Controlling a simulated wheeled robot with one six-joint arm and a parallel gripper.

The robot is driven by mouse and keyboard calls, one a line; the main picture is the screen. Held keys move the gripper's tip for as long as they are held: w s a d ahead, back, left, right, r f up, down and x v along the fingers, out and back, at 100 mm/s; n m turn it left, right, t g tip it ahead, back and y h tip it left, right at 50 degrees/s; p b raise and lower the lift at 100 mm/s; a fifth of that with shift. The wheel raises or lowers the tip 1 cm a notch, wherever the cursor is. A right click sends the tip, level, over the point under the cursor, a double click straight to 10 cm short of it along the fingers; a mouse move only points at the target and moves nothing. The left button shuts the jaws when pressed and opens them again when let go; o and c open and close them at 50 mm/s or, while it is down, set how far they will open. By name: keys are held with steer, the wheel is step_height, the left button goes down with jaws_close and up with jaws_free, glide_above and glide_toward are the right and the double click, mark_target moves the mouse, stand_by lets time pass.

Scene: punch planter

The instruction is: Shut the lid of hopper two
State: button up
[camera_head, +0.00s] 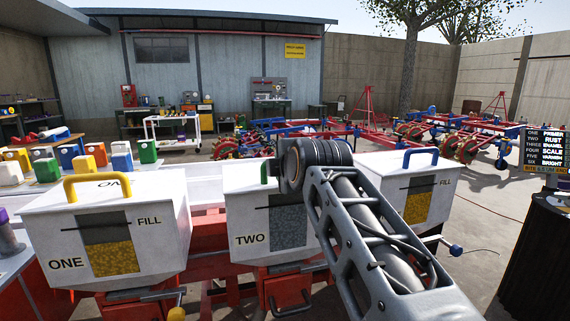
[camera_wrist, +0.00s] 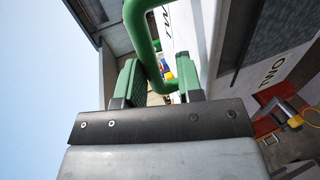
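Hopper two (camera_head: 245,215) is a white bin with a grey fill window, marked TWO, in the middle of the head view. Its lid (camera_head: 240,178) looks down on the bin, level with its neighbours, but my arm hides much of it. Its green handle (camera_head: 264,172) shows as a sliver beside my arm. In the wrist view the green handle (camera_wrist: 142,28) runs between the two fingers of my gripper (camera_wrist: 160,82). The fingers stand apart with gaps beside the bar, and I cannot tell whether either touches it. My gripper is hidden in the head view.
Hopper one (camera_head: 60,235) with a yellow handle stands left, and another hopper (camera_head: 395,185) with a blue handle stands right, both close. Coloured boxes (camera_head: 68,157) sit on a table at left. A sign board (camera_head: 545,155) stands at far right.

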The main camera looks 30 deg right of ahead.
steer(key=shift+o, duration=0.7)
steer(key=shift+r, duration=0.15)
